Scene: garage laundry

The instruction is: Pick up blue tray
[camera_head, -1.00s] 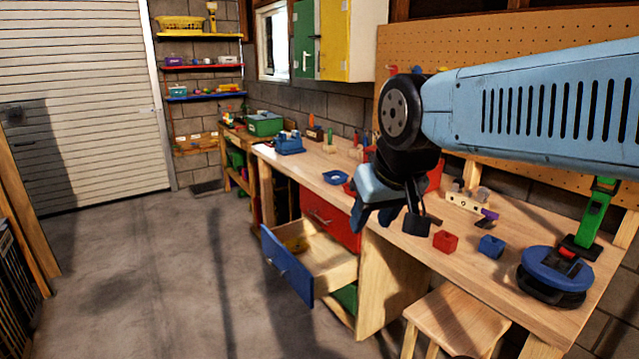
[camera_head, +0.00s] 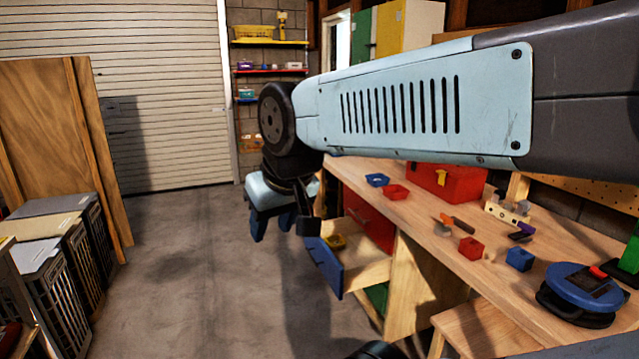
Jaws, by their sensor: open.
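The blue tray (camera_head: 377,180) is a small, shallow dish on the wooden workbench, near its back-left part in view. A similar red tray (camera_head: 396,191) sits just right of it. My gripper (camera_head: 283,228) hangs pointing down at the end of my light-blue arm, left of the bench and in front of the open drawer in the picture. It is open, and I see nothing between its fingers. It is well apart from the blue tray. My arm hides the wall and the far part of the bench.
An open drawer with a blue front (camera_head: 324,267) juts from the workbench (camera_head: 420,215). A red toolbox (camera_head: 445,182), a red block (camera_head: 471,249) and a blue block (camera_head: 519,259) are on the bench. Crates (camera_head: 60,260) stand at left. The floor between is clear.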

